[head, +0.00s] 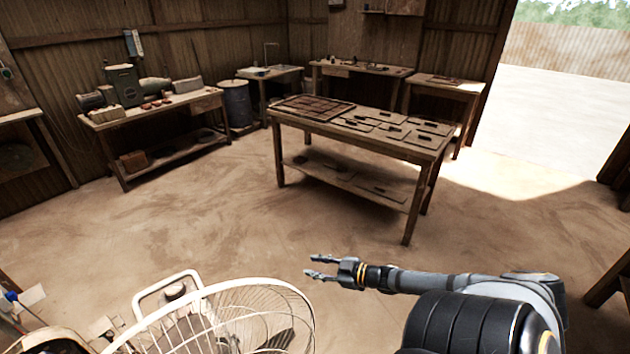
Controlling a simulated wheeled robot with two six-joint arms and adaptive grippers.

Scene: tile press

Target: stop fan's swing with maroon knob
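The fan (262,290) stands at the bottom of the head view, with a pale round wire cage and a white loop-shaped frame at its left. A small dark round piece (175,291) shows inside that loop; its colour is too dull for me to tell whether it is the maroon knob. The lower part of the fan is cut off by the picture's edge. My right gripper (312,266) points left, just above and right of the cage, apart from it. Its two fingers are spread, with nothing between them. My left gripper is not in view.
A wooden table (432,142) with flat tiles and a tray stands mid-room. A workbench (155,109) with a machine is at the left wall, near a blue-grey drum (236,104). Small items crowd the lower left corner. The sandy floor between fan and tables is clear.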

